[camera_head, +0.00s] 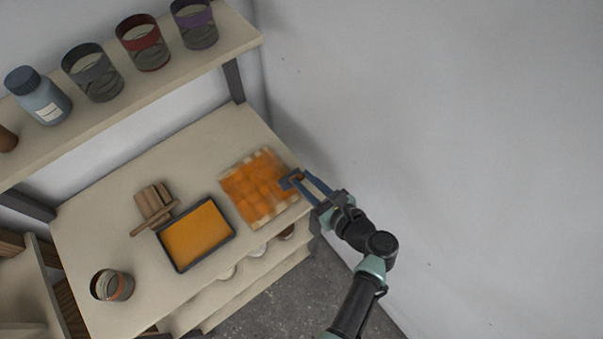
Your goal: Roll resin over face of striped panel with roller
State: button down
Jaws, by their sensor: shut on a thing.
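The striped panel (239,198) lies flat on the bench, right of the tray. Most of its face is orange, with pale patches along the ends and edges. My gripper (292,180) is at the panel's right edge, its blue fingers shut on a small brown piece that looks like the roller's handle (297,178). The roller's head is hard to pick out against the orange, so I cannot tell how it touches the face. A dark-rimmed tray (177,262) of orange resin (197,236) stands left of the panel.
Brown ridged wooden pieces (153,199) lie behind the tray, with a can (112,285) at the front left. A shelf (150,97) above the bench's back holds several cans and a blue bottle (38,96). A grey wall (430,120) stands close on the right.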

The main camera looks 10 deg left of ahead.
jog(key=shift+s+d, duration=0.95)
jog(key=shift+d, duration=0.3)
send_over(291, 176)
jog(key=shift+s+d, duration=0.1)
jog(key=shift+s, duration=0.1)
jog(key=w+a+b, duration=0.1)
jog(key=a, duration=0.1)
jog(key=w+a+b, duration=0.1)
jog(key=w+a, duration=0.1)
jog(key=shift+w+a+f, duration=0.1)
jog(key=shift+w+a, duration=0.15)
jog(key=shift+a, duration=0.05)
dwell(1.2)
notch_tip(291, 176, up, 6)
jog(key=p, duration=0.6)
dwell(0.4)
